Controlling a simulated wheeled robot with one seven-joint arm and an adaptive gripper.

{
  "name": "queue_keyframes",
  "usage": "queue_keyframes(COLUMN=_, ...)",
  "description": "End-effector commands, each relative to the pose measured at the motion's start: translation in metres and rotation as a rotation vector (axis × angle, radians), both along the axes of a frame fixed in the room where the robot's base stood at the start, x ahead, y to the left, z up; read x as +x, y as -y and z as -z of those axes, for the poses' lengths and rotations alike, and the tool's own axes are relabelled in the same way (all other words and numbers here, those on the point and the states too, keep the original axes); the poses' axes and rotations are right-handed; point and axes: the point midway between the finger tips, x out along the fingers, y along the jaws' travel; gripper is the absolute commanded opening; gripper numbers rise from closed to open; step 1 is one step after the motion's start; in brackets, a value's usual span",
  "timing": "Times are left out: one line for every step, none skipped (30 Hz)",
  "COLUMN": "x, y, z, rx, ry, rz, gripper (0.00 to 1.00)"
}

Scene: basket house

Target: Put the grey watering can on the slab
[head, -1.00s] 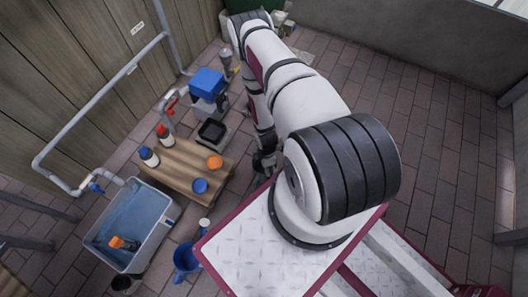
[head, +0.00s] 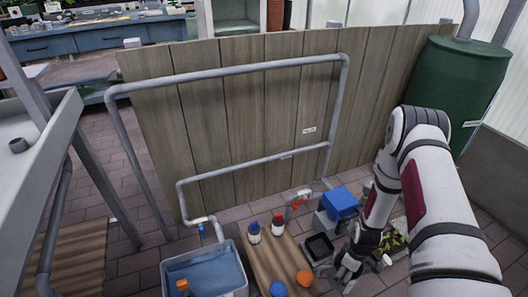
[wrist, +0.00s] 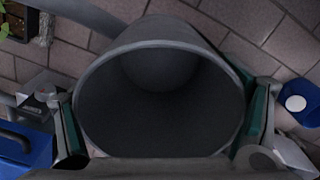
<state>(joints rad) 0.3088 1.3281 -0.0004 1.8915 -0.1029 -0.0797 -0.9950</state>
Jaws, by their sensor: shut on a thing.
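The grey watering can (wrist: 160,62) fills the middle of the wrist view, its wide round mouth facing the camera and its inside dark. My gripper (wrist: 163,125) has one finger on each side of it and is shut on it. In the head view my gripper (head: 349,264) is low at the right, beside the wooden board; the can cannot be made out clearly there. I cannot pick out the slab for certain; a black tray (head: 319,246) sits on something grey left of my gripper.
A wooden board (head: 262,262) carries two bottles and orange and blue round items. Left of it is a water-filled blue tub (head: 205,270). A blue box (head: 340,203) stands behind my gripper. Grey pipes (head: 235,72) run along the wooden fence (head: 240,120); a green barrel (head: 462,90) stands right.

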Motion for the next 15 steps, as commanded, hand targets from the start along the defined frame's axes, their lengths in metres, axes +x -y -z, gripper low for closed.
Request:
queue_keyframes(x=0.015, y=-0.004, z=-0.021, rx=-0.001, ry=0.008, rz=0.034, gripper=0.44)
queue_keyframes(x=0.020, y=-0.006, z=-0.031, rx=0.000, ry=0.008, rz=0.059, gripper=0.44)
queue_keyframes(x=0.028, y=-0.009, z=-0.046, rx=0.001, ry=0.007, rz=0.091, gripper=0.44)
queue_keyframes(x=0.033, y=-0.012, z=-0.057, rx=0.002, ry=0.006, rz=0.116, gripper=0.44)
queue_keyframes(x=0.039, y=-0.015, z=-0.067, rx=0.003, ry=0.007, rz=0.140, gripper=0.44)
queue_keyframes(x=0.045, y=-0.020, z=-0.082, rx=0.004, ry=0.007, rz=0.173, gripper=0.44)
queue_keyframes(x=0.049, y=-0.023, z=-0.093, rx=0.005, ry=0.006, rz=0.197, gripper=0.44)
queue_keyframes(x=0.053, y=-0.026, z=-0.105, rx=0.006, ry=0.005, rz=0.221, gripper=0.44)
queue_keyframes(x=0.058, y=-0.031, z=-0.120, rx=0.007, ry=0.005, rz=0.253, gripper=0.44)
queue_keyframes(x=0.062, y=-0.034, z=-0.131, rx=0.007, ry=0.006, rz=0.277, gripper=0.44)
queue_keyframes(x=0.065, y=-0.038, z=-0.142, rx=0.007, ry=0.005, rz=0.302, gripper=0.44)
queue_keyframes(x=0.068, y=-0.043, z=-0.157, rx=0.007, ry=0.004, rz=0.333, gripper=0.44)
queue_keyframes(x=0.071, y=-0.047, z=-0.169, rx=0.008, ry=0.004, rz=0.356, gripper=0.44)
queue_keyframes(x=0.073, y=-0.051, z=-0.180, rx=0.008, ry=0.004, rz=0.380, gripper=0.44)
queue_keyframes(x=0.075, y=-0.056, z=-0.196, rx=0.008, ry=0.004, rz=0.413, gripper=0.44)
